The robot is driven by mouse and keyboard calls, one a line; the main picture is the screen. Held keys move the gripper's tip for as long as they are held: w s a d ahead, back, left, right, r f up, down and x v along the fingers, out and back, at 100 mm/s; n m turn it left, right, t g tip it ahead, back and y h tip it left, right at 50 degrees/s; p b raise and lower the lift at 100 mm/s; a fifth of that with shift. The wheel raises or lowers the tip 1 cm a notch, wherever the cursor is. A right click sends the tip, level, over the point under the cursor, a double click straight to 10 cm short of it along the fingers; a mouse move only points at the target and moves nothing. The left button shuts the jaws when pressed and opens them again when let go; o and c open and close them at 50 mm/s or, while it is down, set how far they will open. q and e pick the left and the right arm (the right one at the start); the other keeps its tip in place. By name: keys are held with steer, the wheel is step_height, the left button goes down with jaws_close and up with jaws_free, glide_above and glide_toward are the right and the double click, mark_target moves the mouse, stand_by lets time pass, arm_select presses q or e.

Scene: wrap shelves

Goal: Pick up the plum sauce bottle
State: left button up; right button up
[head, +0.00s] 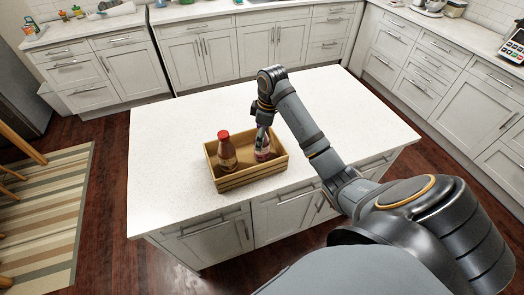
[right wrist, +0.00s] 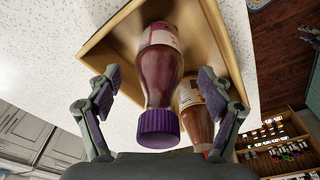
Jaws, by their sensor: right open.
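The plum sauce bottle (right wrist: 161,75), dark purple with a purple cap, is in the wooden crate, between the open fingers of my right gripper (right wrist: 156,92). The fingers stand apart on both sides of it, with no clear contact. In the head view the bottle (head: 262,152) is at the crate's right side, its top hidden by my right gripper (head: 262,138) above it. A second bottle with a red cap (head: 227,152) stands upright in the crate to its left; it also shows in the right wrist view (right wrist: 198,117). My left gripper is not in view.
The wooden crate (head: 236,181) sits on the white island counter (head: 170,135) near its front edge. The rest of the island top is clear. White cabinets line the back and right, and a striped rug lies on the floor at left.

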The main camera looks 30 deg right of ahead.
steer(key=shift+w+f, duration=0.2)
steer(key=shift+f, duration=0.55)
steer(key=shift+s, duration=0.1)
steer(key=c, duration=0.9)
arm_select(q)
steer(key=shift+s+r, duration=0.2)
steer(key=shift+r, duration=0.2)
arm_select(e)
steer(key=c, duration=0.7)
steer(key=shift+r, duration=0.1)
step_height(320, 180, up, 3)
steer(key=shift+f, duration=0.2)
arm_select(q)
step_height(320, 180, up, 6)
steer(key=p, duration=0.6)
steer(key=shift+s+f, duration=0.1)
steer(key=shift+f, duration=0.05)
arm_select(e)
steer(key=s+a+r, duration=0.3)
steer(key=s+r, duration=0.7)
steer(key=s, duration=0.3)
steer(key=shift+s+a, duration=0.2)
steer(key=shift+s, duration=0.15)
